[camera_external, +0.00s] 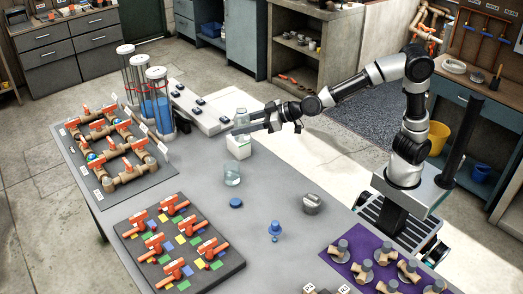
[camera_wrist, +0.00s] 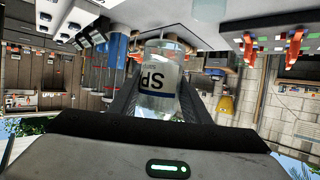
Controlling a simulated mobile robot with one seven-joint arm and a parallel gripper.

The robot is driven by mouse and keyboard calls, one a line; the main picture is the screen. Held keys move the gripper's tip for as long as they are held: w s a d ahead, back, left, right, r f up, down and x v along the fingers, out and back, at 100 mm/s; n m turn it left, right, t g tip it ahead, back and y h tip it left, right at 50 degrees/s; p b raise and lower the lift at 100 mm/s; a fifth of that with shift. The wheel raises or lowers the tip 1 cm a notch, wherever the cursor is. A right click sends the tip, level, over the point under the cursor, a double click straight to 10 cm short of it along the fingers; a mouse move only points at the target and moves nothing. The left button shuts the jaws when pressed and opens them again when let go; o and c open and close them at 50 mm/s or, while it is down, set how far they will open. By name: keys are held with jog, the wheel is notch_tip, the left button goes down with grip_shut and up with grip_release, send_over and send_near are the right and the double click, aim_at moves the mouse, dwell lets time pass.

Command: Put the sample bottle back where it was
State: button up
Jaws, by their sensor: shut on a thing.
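My gripper (camera_external: 238,131) is shut on the clear sample bottle (camera_external: 241,117), which stands roughly upright between the fingers. In the wrist view the bottle (camera_wrist: 159,82) shows a white label with a dark band and upside-down letters, with my gripper's fingers (camera_wrist: 158,100) on either side. Directly below it in the external view is a small white block-like holder (camera_external: 238,147) on the grey table. The fingers hide the bottle's lower part, so I cannot tell whether it touches the holder.
A clear glass jar (camera_external: 232,173) stands just in front of the holder, with a blue disc (camera_external: 236,202) nearby. A grey rounded object (camera_external: 312,204) and a blue knobbed piece (camera_external: 275,230) stand farther right. Tall blue cylinders (camera_external: 157,100) and a pipe board (camera_external: 120,155) are left.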

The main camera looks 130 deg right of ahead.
jog(key=w+a+r+p, duration=0.1)
jog(key=w+a+p, duration=0.2)
jog(key=a+p, duration=1.6)
jog(key=f, duration=0.5)
jog(key=f+b, duration=0.1)
jog(key=f, duration=0.4)
jog(key=a+f+b, duration=0.1)
jog(key=f, duration=0.4)
jog(key=shift+a+f, duration=0.1)
jog(key=shift+f, duration=0.05)
jog(key=shift+f+b, duration=0.15)
jog(key=shift+b, duration=0.2)
jog(key=o, duration=1.1)
